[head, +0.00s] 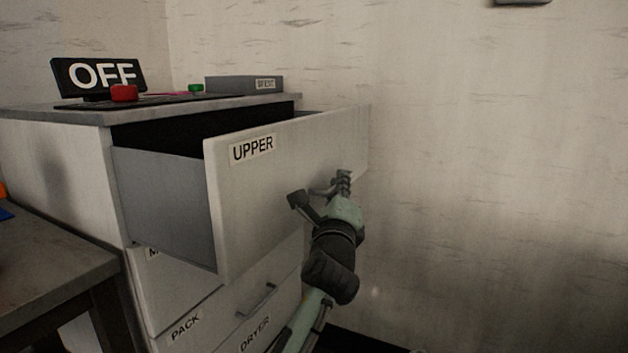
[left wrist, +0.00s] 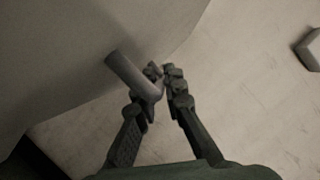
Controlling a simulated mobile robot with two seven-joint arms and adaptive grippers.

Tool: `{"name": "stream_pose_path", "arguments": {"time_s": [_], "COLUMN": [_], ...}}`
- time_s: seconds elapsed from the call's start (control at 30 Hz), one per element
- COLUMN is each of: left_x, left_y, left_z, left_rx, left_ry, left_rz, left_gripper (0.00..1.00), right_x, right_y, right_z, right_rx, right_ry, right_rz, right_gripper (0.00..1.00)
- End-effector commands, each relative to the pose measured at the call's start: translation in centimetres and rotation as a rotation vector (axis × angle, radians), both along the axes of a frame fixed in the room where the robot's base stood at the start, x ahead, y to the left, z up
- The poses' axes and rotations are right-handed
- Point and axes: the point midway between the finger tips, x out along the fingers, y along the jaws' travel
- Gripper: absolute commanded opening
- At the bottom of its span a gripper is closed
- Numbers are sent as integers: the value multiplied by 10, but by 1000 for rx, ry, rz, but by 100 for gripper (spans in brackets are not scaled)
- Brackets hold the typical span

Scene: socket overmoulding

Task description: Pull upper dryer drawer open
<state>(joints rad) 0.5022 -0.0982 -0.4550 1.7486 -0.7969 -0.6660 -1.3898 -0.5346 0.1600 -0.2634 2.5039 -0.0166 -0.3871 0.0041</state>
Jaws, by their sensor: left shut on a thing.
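The upper dryer drawer (head: 250,195), a pale front labelled UPPER, stands pulled well out of the cabinet, with its grey side wall (head: 165,200) and part of its dark inside showing. My left gripper (head: 325,192) is at the right part of the drawer front, shut on the drawer handle. In the left wrist view the handle (left wrist: 130,73) is a grey round bar, with one end sticking out past the fingers (left wrist: 160,92). The fingers hide the rest of the bar. My right gripper is in neither view.
Lower drawers, labelled PACK (head: 185,326) and DRYER (head: 255,335), are shut below.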

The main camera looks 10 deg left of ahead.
Motion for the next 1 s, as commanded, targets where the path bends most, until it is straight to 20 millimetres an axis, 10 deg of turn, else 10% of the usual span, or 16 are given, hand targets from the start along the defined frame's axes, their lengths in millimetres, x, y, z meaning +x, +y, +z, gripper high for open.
{"name": "stream_pose_path", "arguments": {"time_s": [0.67, 0.73, 1.0], "left_x": [-10, -10, -10], "left_y": [-29, -28, -28], "left_z": [-1, -1, 0], "left_rx": [0, 0, 0], "left_ry": [1, 1, 1], "left_rz": [0, 0, -1], "left_gripper": [0, 17, 19], "right_x": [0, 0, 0], "right_y": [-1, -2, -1], "right_z": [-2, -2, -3], "right_rx": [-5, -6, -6], "right_ry": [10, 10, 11], "right_rz": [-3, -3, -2], "right_gripper": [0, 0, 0]}}
